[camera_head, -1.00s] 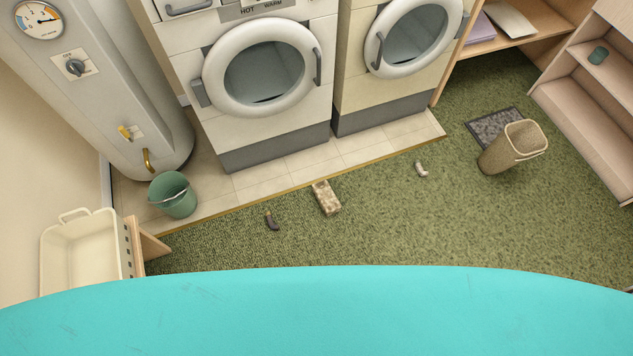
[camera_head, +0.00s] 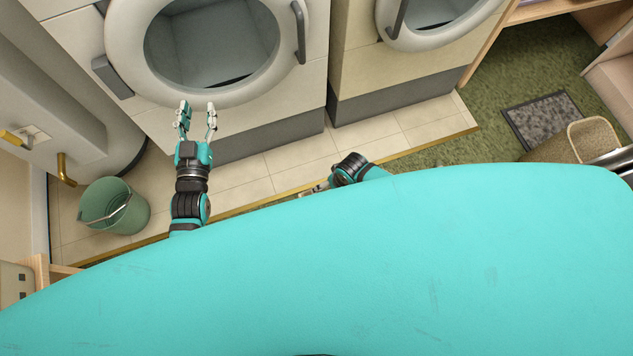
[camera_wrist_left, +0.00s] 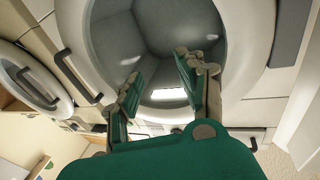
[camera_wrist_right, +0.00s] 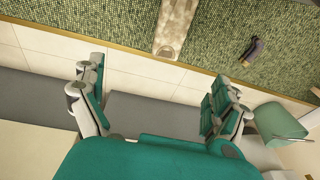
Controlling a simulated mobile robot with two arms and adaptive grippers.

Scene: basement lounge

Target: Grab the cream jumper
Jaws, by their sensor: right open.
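I cannot pick out a cream jumper for certain in any view. A beige mottled item (camera_wrist_right: 177,25) lies on the green carpet in the right wrist view; I cannot tell what it is. My left gripper (camera_head: 197,118) is open and empty in front of the left machine's round door (camera_head: 215,98). In the left wrist view its spread fingers (camera_wrist_left: 160,78) face the grey drum (camera_wrist_left: 172,35), where I see no garment. My right gripper (camera_wrist_right: 155,92) is open and empty, low over the tiled strip; its fingers are mostly hidden in the head view.
A green bucket (camera_head: 112,206) stands on the tiles at the left. A dark sock-like item (camera_wrist_right: 251,51) lies on the carpet. A second machine (camera_head: 400,75) stands to the right. A wicker basket (camera_head: 574,141) and a grey mat (camera_head: 541,120) are further right.

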